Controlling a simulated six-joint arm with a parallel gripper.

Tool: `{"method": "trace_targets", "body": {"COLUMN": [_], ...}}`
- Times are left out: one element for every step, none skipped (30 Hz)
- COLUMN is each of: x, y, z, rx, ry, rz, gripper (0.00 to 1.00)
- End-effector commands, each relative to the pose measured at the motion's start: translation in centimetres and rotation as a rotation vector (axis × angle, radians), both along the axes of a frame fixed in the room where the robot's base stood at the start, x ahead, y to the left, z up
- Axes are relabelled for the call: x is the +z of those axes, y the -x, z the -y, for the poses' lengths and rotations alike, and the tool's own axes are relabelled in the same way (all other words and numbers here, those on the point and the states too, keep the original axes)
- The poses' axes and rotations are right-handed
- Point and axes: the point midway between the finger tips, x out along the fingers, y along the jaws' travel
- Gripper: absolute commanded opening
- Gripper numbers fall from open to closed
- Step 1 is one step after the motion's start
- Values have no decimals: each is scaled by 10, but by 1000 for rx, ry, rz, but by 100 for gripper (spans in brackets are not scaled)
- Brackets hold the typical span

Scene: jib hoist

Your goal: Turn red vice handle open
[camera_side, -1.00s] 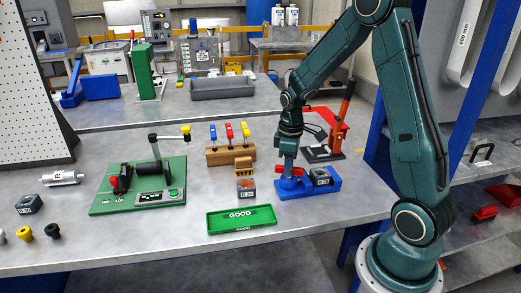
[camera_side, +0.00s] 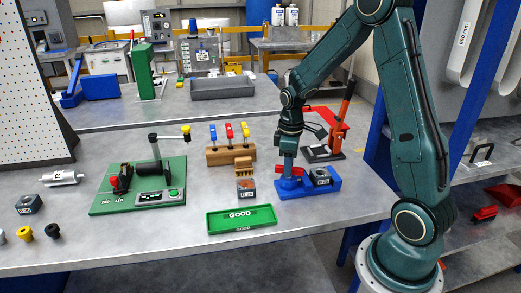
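The blue vice (camera_side: 325,188) sits on the table in front of my arm, with a dark block (camera_side: 320,176) marked with white lettering in its right part. The red vice handle (camera_side: 298,171) is at the vice's left part and shows only in part beside my gripper. My gripper (camera_side: 288,177) points straight down over the left part of the vice, at the handle. Its fingers are small and partly hidden there, so I cannot tell whether they are closed on the handle.
A green tray (camera_side: 241,219) marked GOOD lies in front left of the vice. A wooden block with a labelled part (camera_side: 246,190) stands left of it. A red and black toggle press (camera_side: 335,140) stands close behind. A green fixture board (camera_side: 140,195) lies farther left.

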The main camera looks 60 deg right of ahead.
Motion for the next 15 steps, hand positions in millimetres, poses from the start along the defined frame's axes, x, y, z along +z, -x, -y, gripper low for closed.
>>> {"method": "trace_targets", "body": {"x": [4, 6, 9, 11, 15, 20, 24, 28, 34, 39, 43, 50, 56, 61, 68], "y": [-1, -1, -1, -1, -1, -1, -1, -1, -1, -1, -1, -1, -1, -1, -1], "z": [0, 0, 0, 0, 0, 0, 0, 0, 1, 1, 0, 0, 0, 1, 0], "rx": [0, 0, 0, 0, 0, 0, 0, 0, 0, 0, 0, 0, 0, 0, 0], "ry": [1, 2, 1, 1, 2, 2, 3, 2, 2, 3, 2, 3, 3, 3, 3], "rz": [3, 3, 3, 3, 4, 5, 4, 5, 5, 6, 5, 6, 6, 6, 6], "gripper": [37, 37, 37, 37, 37, 37, 37, 37, 37, 37, 37, 37, 37, 37, 37]}}
